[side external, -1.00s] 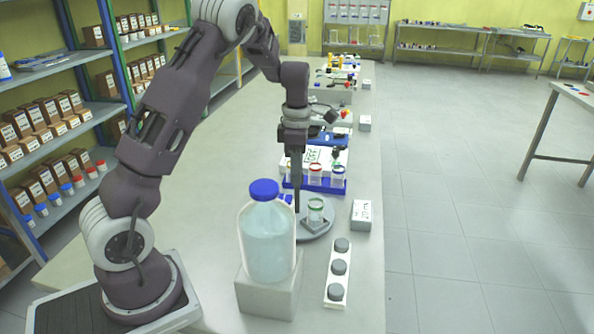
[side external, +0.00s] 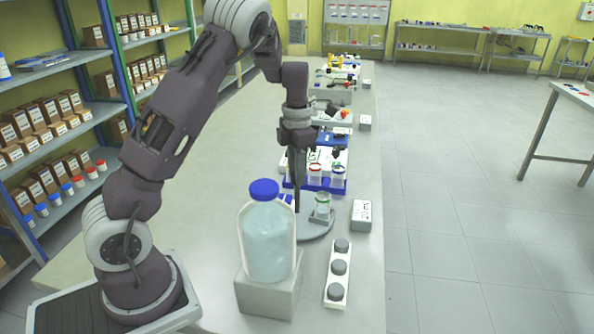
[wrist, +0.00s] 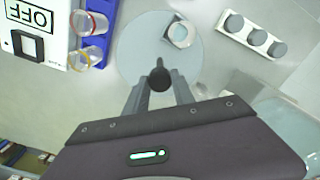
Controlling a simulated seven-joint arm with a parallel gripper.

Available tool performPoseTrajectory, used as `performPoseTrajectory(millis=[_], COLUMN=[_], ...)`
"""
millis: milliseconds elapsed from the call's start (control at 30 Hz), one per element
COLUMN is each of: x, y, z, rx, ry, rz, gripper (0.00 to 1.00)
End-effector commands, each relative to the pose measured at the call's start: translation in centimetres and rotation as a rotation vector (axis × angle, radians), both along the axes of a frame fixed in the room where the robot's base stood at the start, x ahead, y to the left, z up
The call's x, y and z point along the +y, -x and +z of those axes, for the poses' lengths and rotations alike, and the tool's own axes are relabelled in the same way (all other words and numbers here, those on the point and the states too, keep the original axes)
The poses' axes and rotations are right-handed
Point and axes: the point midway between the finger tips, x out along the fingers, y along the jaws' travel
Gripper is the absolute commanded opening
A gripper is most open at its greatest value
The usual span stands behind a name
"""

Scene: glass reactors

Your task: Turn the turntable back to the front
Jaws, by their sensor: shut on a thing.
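The turntable is a flat grey disc (side external: 318,232) on the bench; it also shows in the wrist view (wrist: 132,62). My gripper (side external: 297,205) points down at the disc. In the wrist view its fingers (wrist: 160,88) are closed around a dark upright peg (wrist: 160,74) at the disc's edge. The large bottle hides the disc's near left part in the side view.
A strip with grey knobs (side external: 338,272) and a white box (side external: 361,214) lie to the right. A blue rack with glass vessels (side external: 325,186) is just behind the disc.

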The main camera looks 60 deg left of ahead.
Motion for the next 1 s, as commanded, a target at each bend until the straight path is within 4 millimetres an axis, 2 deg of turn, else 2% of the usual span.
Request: performPoseTrajectory(millis=[500, 1000], x=[-0.03, -0.01], y=[-0.26, -0.25], z=[0.21, 0.21], rx=[-0.009, -0.009], ry=[0.000, 0.000], rz=[0.161, 0.189], gripper=[0.00, 0.00])
